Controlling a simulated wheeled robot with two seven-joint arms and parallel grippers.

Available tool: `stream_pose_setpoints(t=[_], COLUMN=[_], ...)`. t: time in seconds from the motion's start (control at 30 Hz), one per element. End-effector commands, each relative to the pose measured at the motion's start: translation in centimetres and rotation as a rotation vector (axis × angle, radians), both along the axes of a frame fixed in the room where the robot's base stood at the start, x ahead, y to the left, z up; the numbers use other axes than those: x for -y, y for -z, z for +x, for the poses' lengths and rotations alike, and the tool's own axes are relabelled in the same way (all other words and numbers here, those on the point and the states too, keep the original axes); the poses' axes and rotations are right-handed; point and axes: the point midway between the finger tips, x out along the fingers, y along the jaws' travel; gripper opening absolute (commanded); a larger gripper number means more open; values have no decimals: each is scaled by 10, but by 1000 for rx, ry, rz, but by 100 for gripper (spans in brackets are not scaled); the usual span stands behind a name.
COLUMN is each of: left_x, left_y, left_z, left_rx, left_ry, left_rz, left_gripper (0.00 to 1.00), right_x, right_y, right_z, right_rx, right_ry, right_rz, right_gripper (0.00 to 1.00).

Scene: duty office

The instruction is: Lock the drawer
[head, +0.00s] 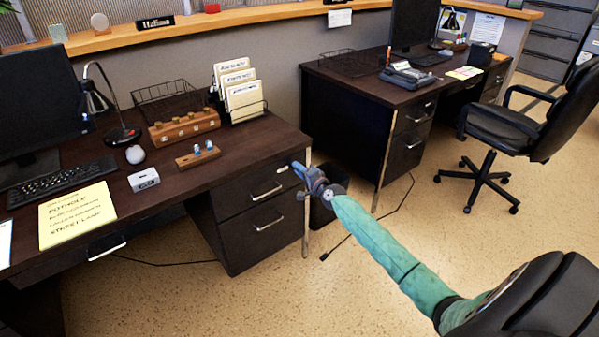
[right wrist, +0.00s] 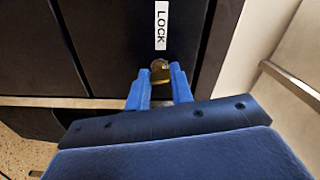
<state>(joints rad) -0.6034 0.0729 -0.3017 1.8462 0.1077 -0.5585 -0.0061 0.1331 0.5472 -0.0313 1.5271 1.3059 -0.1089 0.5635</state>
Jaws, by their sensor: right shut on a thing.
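The dark desk's top drawer (head: 262,190) has a silver handle and looks closed, flush with its frame. A small white label (head: 283,168) is at its upper right; in the right wrist view the label (right wrist: 161,25) reads LOCK. My right gripper (head: 302,172) is at the drawer's upper right corner. In the right wrist view, its blue fingers (right wrist: 159,90) are shut on a small round brass piece (right wrist: 160,67) just below the label. I cannot tell whether this is a key or the lock's own knob. Any keyhole is hidden. My left gripper is out of view.
A lower drawer (head: 262,227) sits under the top one and also looks closed. The desk top holds a wooden block with blue-topped items (head: 198,156), a file rack (head: 246,113) and a lamp (head: 122,135). A dark bin (head: 322,208) stands beside the desk's right leg.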

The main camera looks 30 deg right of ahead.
Motion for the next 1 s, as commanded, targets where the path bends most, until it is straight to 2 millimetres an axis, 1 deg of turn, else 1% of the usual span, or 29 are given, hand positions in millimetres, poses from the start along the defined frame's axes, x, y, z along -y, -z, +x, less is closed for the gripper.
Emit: stream_pose_setpoints(t=[0.2, 0.4, 0.63, 1.0], left_x=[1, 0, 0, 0], left_y=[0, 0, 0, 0], left_z=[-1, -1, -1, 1], left_rx=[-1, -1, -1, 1], left_ry=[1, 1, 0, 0], left_rz=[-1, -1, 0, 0], left_gripper=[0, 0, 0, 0], right_x=[1, 1, 2, 2], right_y=[0, 0, 0, 0], right_z=[0, 0, 0, 0], right_rx=[-11, -17, -20, -22], right_ry=[2, 2, 2, 2], right_rz=[143, 223, 263, 267], right_gripper=[0, 0, 0, 0])
